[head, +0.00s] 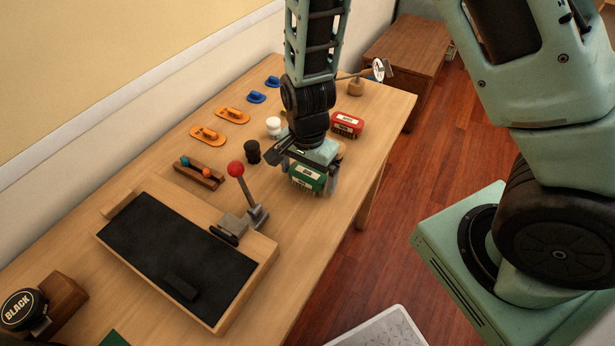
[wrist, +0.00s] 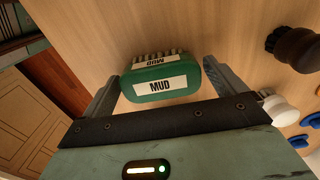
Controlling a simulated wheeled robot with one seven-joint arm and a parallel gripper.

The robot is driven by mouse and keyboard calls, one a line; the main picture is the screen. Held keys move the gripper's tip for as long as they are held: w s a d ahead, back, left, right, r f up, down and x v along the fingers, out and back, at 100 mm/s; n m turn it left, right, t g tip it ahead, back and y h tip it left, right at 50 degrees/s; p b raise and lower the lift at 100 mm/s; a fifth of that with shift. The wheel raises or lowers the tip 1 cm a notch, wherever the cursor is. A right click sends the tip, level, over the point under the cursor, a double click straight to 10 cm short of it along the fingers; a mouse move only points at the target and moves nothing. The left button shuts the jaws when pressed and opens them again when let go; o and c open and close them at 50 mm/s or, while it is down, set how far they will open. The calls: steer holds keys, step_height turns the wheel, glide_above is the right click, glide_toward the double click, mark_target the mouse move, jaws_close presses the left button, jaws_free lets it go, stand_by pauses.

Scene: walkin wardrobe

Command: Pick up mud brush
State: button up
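The mud brush (head: 307,179) is a green block with a white label, standing on the wooden table near its right edge. In the wrist view the label on the mud brush (wrist: 160,87) reads MUD, and a row of bristles shows along its far side. My gripper (head: 308,176) is directly over it, pointing down. In the wrist view the fingers of my gripper (wrist: 162,76) are spread, one on each side of the brush, with narrow gaps that look clear. The brush's far side is partly hidden in the head view.
A red brush (head: 347,124) stands behind my gripper. A dark knob-shaped item (head: 252,152) and a white one (head: 274,126) stand to its left. A red-knobbed lever (head: 240,180) rises near a black-topped board (head: 175,255) in front. Orange and blue pieces line the wall side.

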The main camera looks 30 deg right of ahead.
mark_target(308, 172)
steer(key=c, duration=0.8)
steer(key=shift+r, duration=0.1)
step_height(308, 172, up, 10)
steer(key=shift+f+p, duration=0.1)
steer(key=shift+p, duration=0.55)
